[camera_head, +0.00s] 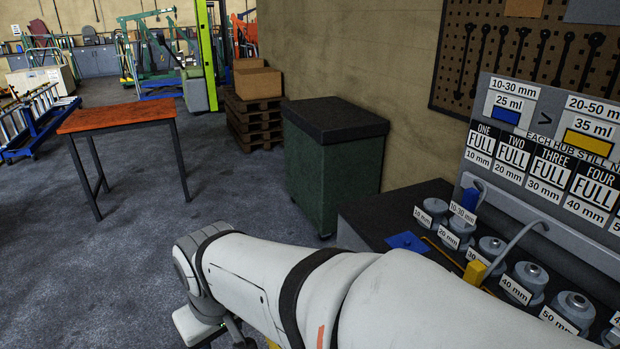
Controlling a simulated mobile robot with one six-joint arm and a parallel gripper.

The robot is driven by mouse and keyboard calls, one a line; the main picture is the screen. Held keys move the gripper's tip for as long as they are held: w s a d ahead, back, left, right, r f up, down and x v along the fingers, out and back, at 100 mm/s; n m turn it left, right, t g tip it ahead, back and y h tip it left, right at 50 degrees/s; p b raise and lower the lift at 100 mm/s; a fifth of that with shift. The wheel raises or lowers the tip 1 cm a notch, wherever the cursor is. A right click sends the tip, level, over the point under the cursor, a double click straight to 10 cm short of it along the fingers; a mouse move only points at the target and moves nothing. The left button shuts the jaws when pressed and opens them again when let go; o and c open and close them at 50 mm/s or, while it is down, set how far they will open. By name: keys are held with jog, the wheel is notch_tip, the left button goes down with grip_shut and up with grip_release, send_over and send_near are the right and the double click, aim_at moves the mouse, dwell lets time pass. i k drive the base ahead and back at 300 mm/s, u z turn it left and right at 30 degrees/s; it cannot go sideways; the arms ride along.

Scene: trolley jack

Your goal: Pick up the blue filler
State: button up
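The blue filler (470,198) stands at the back left of the dark bench on the right, with a short grey curved spout at its top. A label reading 10-30 mm is just in front of it and partly covers its lower part. My arm crosses the lower middle of the view, and its wrist is at the bottom left, well away from the filler. The fingers of my gripper cannot be made out, so what they hold is not shown.
A yellow filler (475,272) with a long curved grey spout stands nearer on the bench (375,212). Several labelled grey hubs (491,247) stand around the fillers. A flat blue patch (408,241) lies left of them. A green cabinet (330,170) stands beyond; open floor lies left.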

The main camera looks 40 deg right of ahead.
aim_at(464, 217)
jog(key=u, duration=0.05)
jog(key=i, duration=2.4)
jog(key=z, duration=3.65)
jog(key=i, duration=1)
jog(key=z, duration=0.05)
